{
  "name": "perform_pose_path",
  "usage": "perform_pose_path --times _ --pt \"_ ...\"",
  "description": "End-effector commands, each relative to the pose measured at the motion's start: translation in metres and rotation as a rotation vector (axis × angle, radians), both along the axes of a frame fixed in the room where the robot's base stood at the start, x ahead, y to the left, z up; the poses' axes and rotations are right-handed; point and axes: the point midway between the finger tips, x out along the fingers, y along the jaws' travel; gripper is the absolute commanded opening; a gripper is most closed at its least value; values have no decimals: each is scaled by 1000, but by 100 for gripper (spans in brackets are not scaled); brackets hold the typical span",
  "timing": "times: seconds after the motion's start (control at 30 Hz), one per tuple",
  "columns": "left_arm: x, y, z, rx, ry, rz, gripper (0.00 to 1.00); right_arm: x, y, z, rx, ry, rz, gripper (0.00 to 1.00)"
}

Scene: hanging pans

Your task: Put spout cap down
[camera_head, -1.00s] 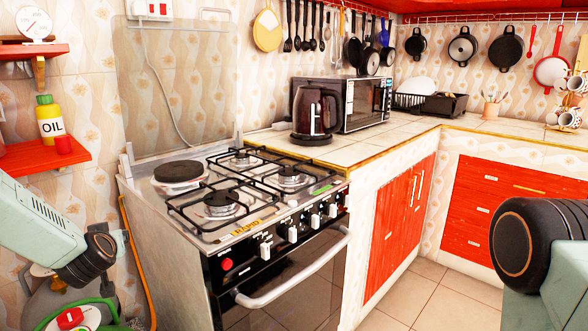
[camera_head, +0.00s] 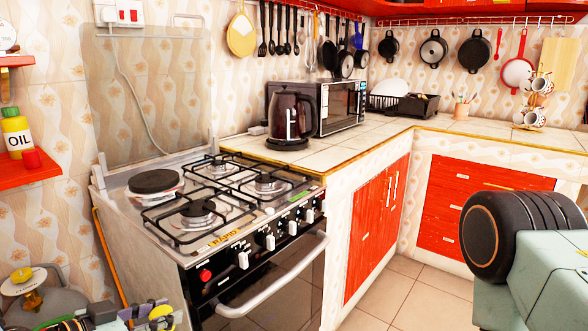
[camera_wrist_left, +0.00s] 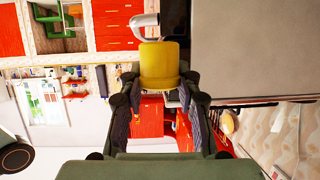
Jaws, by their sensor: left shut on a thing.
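A yellow cylindrical cap (camera_wrist_left: 158,66), which looks like the spout cap, sits between the fingertips of my left gripper (camera_wrist_left: 159,90) in the left wrist view. The gripper is shut on it. The lower part of this gripper is cut off by the frame. My right gripper is out of view; only my right arm shows at the right.
A grey gas cylinder (camera_head: 55,299) with a yellow valve top stands at lower left. The stove (camera_head: 200,235) with its protruding oven handle (camera_head: 280,284) is close by. The tiled floor (camera_head: 400,292) is clear.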

Motion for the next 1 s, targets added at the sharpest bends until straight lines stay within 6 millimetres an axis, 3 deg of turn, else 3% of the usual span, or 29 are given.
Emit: perform_pose_path --times 0.2,0.4,1.0 --pt "-49 -42 10 -2 -1 -219 12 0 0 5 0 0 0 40" --pt "-72 -60 14 1 -1 -320 12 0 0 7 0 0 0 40" --pt "-77 -63 14 2 -1 -341 12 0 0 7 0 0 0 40"
